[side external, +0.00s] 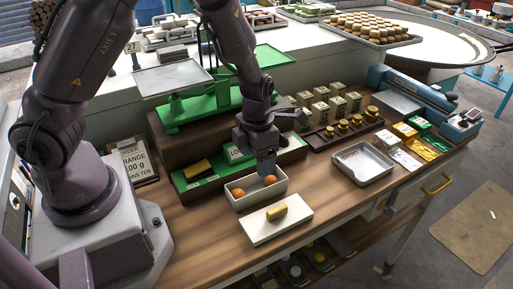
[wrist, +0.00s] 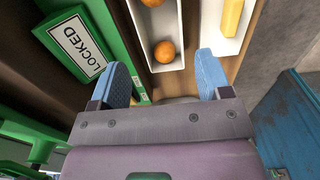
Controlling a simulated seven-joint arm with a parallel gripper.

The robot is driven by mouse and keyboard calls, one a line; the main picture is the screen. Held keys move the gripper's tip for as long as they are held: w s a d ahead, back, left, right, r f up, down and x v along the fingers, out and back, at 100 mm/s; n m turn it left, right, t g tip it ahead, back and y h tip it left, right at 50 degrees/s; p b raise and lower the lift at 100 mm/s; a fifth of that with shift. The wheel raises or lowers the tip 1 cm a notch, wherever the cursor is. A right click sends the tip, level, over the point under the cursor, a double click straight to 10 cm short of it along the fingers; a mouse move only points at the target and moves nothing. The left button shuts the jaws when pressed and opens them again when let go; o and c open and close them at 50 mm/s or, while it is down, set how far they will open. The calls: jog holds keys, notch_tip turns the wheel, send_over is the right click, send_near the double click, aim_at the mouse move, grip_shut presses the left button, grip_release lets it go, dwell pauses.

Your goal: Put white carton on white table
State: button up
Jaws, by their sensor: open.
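An open white box (side external: 256,199), the nearest thing to a white carton, stands on the wooden bench with two orange balls (side external: 240,193) in it. A white slab (side external: 258,236) with a yellow block (side external: 277,212) on it lies in front. My gripper (side external: 265,168) is just above the back of the white box, fingers pointing down. In the wrist view my gripper (wrist: 163,70) is open, with blue fingertips apart and nothing between them. The white box (wrist: 179,35) lies beyond the fingertips. A white table surface (side external: 300,60) is behind the bench.
A green tray (side external: 215,183) and a green scale (side external: 215,110) stand behind the box. A metal tray (side external: 362,164), several beige cartons (side external: 320,112) and brass weights (side external: 343,126) are to the right. A green "LOCKED" box (wrist: 83,45) is left of the fingers in the wrist view.

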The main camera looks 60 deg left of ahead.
jog(key=s+d+r+m+t+h, duration=0.1)
jog(key=s+r+m, duration=0.2)
jog(key=r+m, duration=0.6)
jog(key=s+d+r+m+t+h, duration=0.1)
jog(key=s+r+m, duration=0.2)
jog(key=r+m, duration=0.6)
jog(key=s+a+r+m+t+y, duration=0.1)
jog(key=s+r+m, duration=0.6)
jog(key=m, duration=1.1)
jog(key=s+t+y, duration=0.1)
jog(key=t, duration=0.1)
jog(key=shift+s+a+t, duration=0.2)
jog(key=shift+a+t, duration=0.1)
jog(key=shift+a, duration=0.1)
